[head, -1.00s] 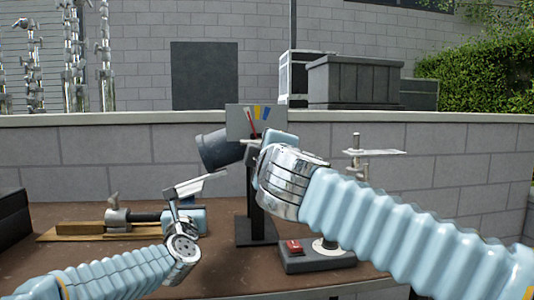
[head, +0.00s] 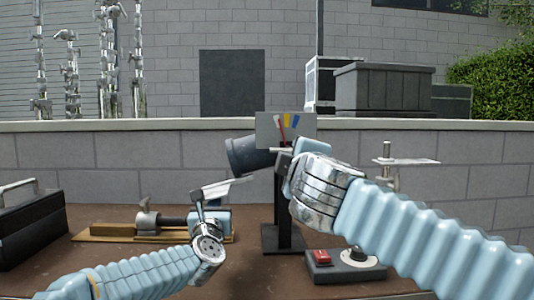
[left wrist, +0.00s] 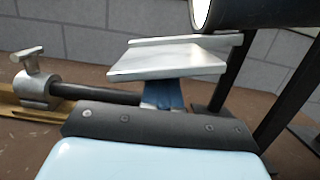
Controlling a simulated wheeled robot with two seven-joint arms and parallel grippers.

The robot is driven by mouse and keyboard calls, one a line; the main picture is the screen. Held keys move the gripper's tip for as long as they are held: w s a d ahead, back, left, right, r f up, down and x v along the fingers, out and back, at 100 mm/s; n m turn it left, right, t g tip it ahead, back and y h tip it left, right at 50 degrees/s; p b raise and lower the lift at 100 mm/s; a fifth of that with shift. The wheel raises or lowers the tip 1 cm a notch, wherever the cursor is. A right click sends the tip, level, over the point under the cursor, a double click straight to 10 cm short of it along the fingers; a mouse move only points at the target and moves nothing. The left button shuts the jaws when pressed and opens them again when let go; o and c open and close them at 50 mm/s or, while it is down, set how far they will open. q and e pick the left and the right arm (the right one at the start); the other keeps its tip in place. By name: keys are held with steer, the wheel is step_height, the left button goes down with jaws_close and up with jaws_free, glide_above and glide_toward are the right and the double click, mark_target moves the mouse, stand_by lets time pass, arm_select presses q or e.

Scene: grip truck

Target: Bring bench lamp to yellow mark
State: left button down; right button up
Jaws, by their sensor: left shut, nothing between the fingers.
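The bench lamp has a dark cylindrical head (head: 248,155) on a black post with a flat base (head: 283,238). A pale dial plate (head: 265,126) stands behind it, with yellow and blue marks and a thin red needle that leans left of them. My left gripper (head: 228,187) is shut and empty, below and left of the lamp head. In the left wrist view its flat fingers (left wrist: 170,60) lie just under the lamp head (left wrist: 250,14). My right gripper (head: 282,151) is at the lamp's upper post; its fingers are mostly hidden, and I cannot tell whether they grip.
A grey box with a red switch and a round knob (head: 355,257) stands on the bench right of the lamp base. A clamp-like tool on a wooden board (head: 105,232) lies left. A black toolbox (head: 30,228) is at the far left. A low block wall runs behind.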

mark_target(207, 195)
arm_select(q)
steer(key=shift+a+r+p, duration=0.2)
steer(key=shift+a+r, duration=0.25)
steer(key=shift+r, duration=0.4)
steer(key=shift+a+r+p, duration=0.2)
steer(key=shift+a+r, duration=0.25)
steer(key=shift+r, duration=0.35)
arm_select(e)
steer(key=shift+r, duration=0.45)
arm_select(q)
steer(key=shift+r, duration=0.1)
steer(key=shift+a+r+p, duration=0.35)
steer(key=shift+r+p, duration=0.05)
steer(key=shift+r, duration=0.4)
arm_select(e)
steer(key=shift+r, duration=0.35)
